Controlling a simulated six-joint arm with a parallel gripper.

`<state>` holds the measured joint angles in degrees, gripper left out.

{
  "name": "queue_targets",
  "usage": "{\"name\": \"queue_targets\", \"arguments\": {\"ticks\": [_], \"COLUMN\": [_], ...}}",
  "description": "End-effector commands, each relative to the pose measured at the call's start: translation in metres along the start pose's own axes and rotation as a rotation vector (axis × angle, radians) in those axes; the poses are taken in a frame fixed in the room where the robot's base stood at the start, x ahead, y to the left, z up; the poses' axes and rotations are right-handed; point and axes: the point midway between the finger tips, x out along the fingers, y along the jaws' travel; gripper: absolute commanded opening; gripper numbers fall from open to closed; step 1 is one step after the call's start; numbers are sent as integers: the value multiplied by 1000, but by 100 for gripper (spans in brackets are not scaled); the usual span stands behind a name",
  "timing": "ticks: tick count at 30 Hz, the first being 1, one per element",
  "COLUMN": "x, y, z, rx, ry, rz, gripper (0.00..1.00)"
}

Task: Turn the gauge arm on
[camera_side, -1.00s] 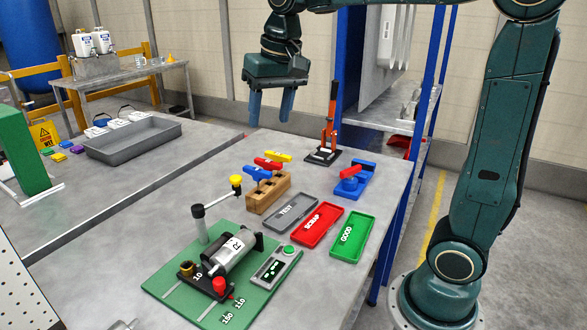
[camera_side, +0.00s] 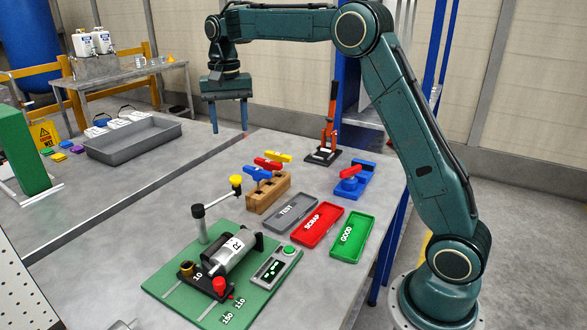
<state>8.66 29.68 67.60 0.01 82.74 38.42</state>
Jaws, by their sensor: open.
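A grey post with a dark cap (camera_side: 199,222) stands at the back left of a green board (camera_side: 185,304). A thin rod, likely the gauge arm (camera_side: 219,198), runs from its top toward the upper right and ends in a yellow knob (camera_side: 236,180) with a black part below it. The board also carries a silver cylinder (camera_side: 232,252), a red knob (camera_side: 219,285) and a grey box with a green button (camera_side: 288,250). My gripper (camera_side: 230,131) points down, open and empty, above the table's far part, clear of the post and rod.
A wooden block with coloured-handled tools (camera_side: 268,195) stands behind the board. Grey TEST (camera_side: 290,213), red SCRAP (camera_side: 318,226) and green GOOD (camera_side: 352,238) trays lie to the right. A blue fixture (camera_side: 356,182) and an orange-levered clamp (camera_side: 331,125) stand behind.

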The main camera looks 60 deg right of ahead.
Motion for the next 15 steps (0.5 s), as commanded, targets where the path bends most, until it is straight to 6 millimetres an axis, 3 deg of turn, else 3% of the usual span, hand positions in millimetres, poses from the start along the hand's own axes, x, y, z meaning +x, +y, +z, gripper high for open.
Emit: {"name": "queue_targets", "arguments": {"ticks": [8, 15], "x": [4, 24], "y": [0, 0], "z": [0, 0], "rx": [0, -1], "ry": [-1, -2], "rz": [1, 2], "gripper": [51, 51]}}
